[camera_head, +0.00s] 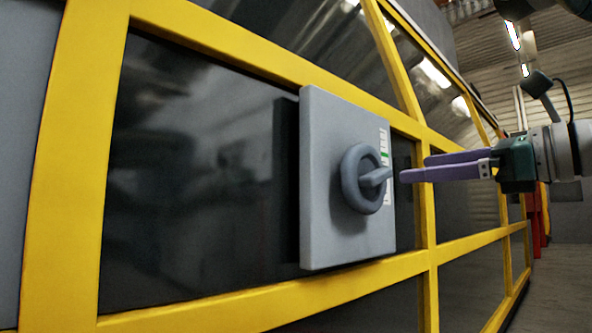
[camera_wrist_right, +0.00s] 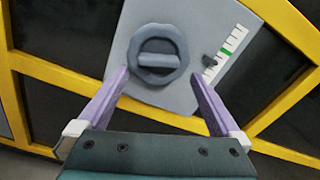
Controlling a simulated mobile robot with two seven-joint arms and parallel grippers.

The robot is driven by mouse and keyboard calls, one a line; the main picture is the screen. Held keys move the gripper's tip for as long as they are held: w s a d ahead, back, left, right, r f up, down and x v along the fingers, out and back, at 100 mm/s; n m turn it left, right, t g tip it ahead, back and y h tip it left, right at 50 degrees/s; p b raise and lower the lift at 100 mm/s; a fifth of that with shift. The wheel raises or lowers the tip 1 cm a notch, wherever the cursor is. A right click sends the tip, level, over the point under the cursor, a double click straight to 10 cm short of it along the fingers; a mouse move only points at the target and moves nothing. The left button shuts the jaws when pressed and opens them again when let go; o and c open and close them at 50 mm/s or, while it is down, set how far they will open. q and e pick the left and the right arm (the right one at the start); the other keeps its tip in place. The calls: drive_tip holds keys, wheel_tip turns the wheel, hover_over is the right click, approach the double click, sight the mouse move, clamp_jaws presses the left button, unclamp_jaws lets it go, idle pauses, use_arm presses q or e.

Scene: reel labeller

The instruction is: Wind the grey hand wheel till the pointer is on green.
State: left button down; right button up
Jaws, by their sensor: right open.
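The grey hand wheel (camera_head: 364,179) is a round ring with a crossbar grip, on the front of a light grey box (camera_head: 325,130). It also shows in the right wrist view (camera_wrist_right: 159,55). Beside it is a white scale (camera_wrist_right: 238,36) with dark ticks and a green band (camera_wrist_right: 226,51). A dark pointer (camera_wrist_right: 210,61) sits at the scale, off the green band and nearer its lower end. My right gripper (camera_head: 415,168) is open and empty, with its purple fingers pointing at the wheel. In the wrist view the fingers are apart, short of the wheel. My left gripper is not in view.
The box is mounted on a yellow machine frame (camera_head: 75,150) with dark glass panels (camera_head: 190,180). Yellow bars run above, below and beside the box. Free floor (camera_head: 562,285) shows at the lower right.

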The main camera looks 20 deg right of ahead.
sight(383, 173)
drive_tip(key=p+x, duration=0.1)
drive_tip(key=x, duration=0.4)
drive_tip(key=shift+p, duration=0.3)
drive_tip(key=shift+w+a, duration=0.35)
drive_tip(key=shift+w, duration=0.3)
drive_tip(key=shift+c, duration=0.2)
